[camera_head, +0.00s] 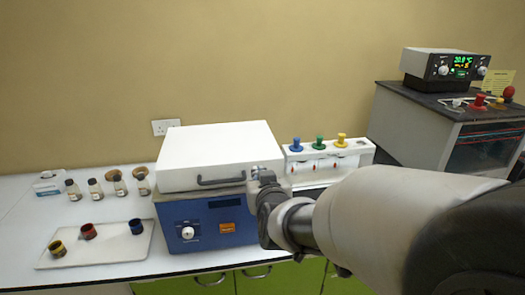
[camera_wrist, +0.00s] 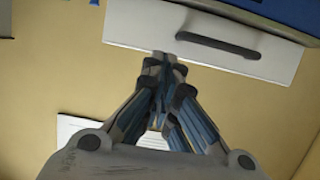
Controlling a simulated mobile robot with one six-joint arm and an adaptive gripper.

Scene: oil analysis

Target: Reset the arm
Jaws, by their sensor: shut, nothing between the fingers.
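My gripper (camera_wrist: 163,62) is shut and empty in the wrist view, its two fingertips together. In that view it points at the edge of the white lid (camera_wrist: 130,22) of a blue box, beside the lid's dark handle (camera_wrist: 218,46). In the head view my arm reaches in from the lower right, and the gripper (camera_head: 256,172) is in front of the lid's right side. I cannot tell whether the fingertips touch the lid. The blue box (camera_head: 207,240) has a knob and an orange label, and its white lid (camera_head: 218,150) is down on it.
A white tray (camera_head: 75,254) with several coloured-band cups lies at the left. Several small bottles (camera_head: 96,188) stand behind it. A white unit (camera_head: 318,160) with blue, green and yellow knobs stands right of the box. A dark-topped cabinet (camera_head: 415,133) carries a display instrument (camera_head: 442,66).

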